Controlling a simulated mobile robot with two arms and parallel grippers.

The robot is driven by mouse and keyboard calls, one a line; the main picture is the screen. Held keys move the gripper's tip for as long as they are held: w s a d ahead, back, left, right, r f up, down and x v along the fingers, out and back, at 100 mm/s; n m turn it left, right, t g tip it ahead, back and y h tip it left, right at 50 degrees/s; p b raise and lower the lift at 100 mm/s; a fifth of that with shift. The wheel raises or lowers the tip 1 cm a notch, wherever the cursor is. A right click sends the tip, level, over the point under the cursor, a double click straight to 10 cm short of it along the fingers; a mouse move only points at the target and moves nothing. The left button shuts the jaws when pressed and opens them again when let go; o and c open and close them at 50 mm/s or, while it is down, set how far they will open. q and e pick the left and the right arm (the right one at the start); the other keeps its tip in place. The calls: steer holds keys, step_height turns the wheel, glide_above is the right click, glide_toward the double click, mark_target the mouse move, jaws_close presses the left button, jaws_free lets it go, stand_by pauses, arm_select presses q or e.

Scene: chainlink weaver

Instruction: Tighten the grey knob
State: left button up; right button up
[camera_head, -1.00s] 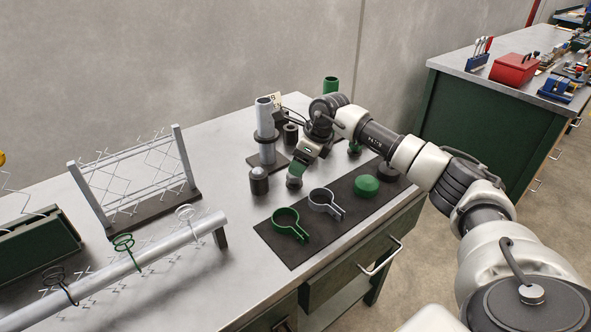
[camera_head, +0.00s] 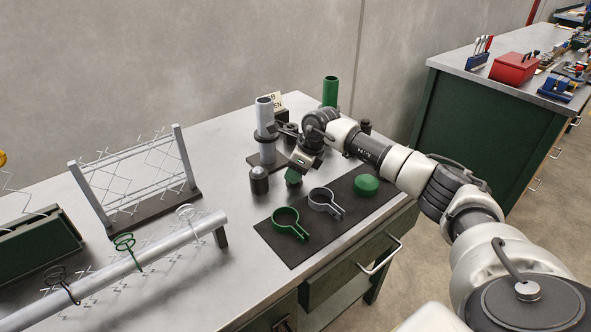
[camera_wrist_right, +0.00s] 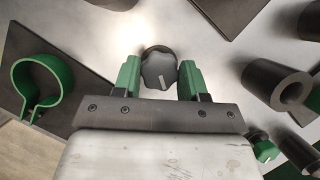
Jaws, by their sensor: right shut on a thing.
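The grey knob (camera_wrist_right: 158,70) is dark and lobed, with a white mark on its face. In the right wrist view it sits between the two green fingers of my right gripper (camera_wrist_right: 158,78), which is shut on it. In the head view my right gripper (camera_head: 294,176) points down at the bench just right of a dome-topped black cylinder (camera_head: 259,181), and its fingers hide the knob. The knob's underside and what it is fixed to cannot be made out. My left gripper is not in view.
A black mat (camera_head: 277,244) holds a green ring clamp (camera_head: 286,217), a grey ring clamp (camera_head: 322,199) and a green round part (camera_head: 366,185). A grey post (camera_head: 265,118) stands behind the gripper. A wire rack (camera_head: 130,180) and a long tube (camera_head: 150,262) are left.

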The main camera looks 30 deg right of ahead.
steer(key=shift+r+m+h+p, duration=0.1)
steer(key=shift+m+h+p, duration=0.3)
steer(key=shift+m, duration=0.5)
steer(key=m, duration=0.3)
steer(key=shift+t+h, duration=0.4)
steer(key=o, duration=0.9)
steer(key=shift+a, duration=0.1)
steer(key=v, duration=1)
steer(key=shift+s+r+b, duration=0.15)
steer(key=shift+r+b, duration=0.2)
steer(key=shift+b, duration=0.05)
